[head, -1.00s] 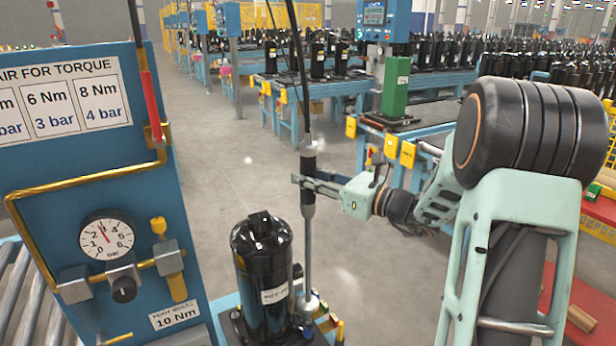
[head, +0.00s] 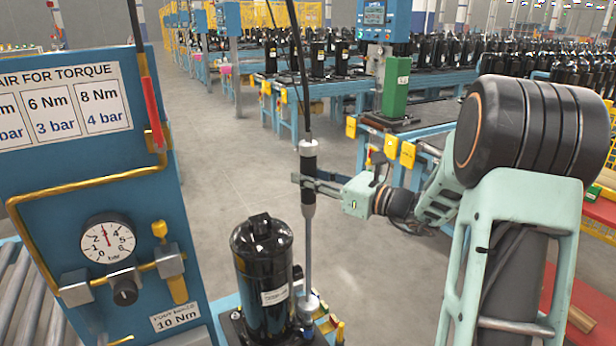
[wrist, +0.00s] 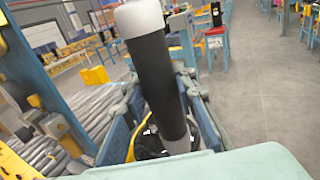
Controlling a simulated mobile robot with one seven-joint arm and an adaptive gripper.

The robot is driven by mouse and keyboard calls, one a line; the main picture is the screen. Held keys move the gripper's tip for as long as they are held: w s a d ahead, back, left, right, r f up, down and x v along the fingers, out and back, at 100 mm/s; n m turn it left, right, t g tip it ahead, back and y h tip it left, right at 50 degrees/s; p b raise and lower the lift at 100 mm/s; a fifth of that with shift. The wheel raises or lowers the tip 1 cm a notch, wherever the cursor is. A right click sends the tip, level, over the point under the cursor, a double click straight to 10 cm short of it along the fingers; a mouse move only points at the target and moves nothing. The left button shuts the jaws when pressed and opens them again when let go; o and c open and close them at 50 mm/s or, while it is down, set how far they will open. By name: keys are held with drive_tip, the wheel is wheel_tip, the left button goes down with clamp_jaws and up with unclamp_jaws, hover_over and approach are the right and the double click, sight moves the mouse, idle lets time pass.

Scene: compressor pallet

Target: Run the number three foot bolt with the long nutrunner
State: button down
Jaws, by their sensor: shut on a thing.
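The long nutrunner (head: 309,163) hangs upright from its hose, with a black grip and a long grey shaft below. My gripper (head: 305,181) is shut around its black grip; the wrist view shows the nutrunner (wrist: 153,70) between the fingers (wrist: 160,115). The shaft's lower end stands at the right side of the black compressor (head: 264,275), near its base. The foot bolt under it is too small or hidden to make out, so I cannot tell whether the socket sits on it.
The blue air panel (head: 105,185) stands at the left with a pressure gauge (head: 108,238), a yellow pipe and a torque chart (head: 65,97). Its lower label reads 10 Nm. Blue benches (head: 320,85) with more compressors stand behind. Grey floor lies open between.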

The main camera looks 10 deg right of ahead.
sight(315, 160)
drive_tip(key=shift+r+p, duration=1.3)
drive_tip(key=shift+r, duration=0.9)
drive_tip(key=shift+s+r, duration=0.1)
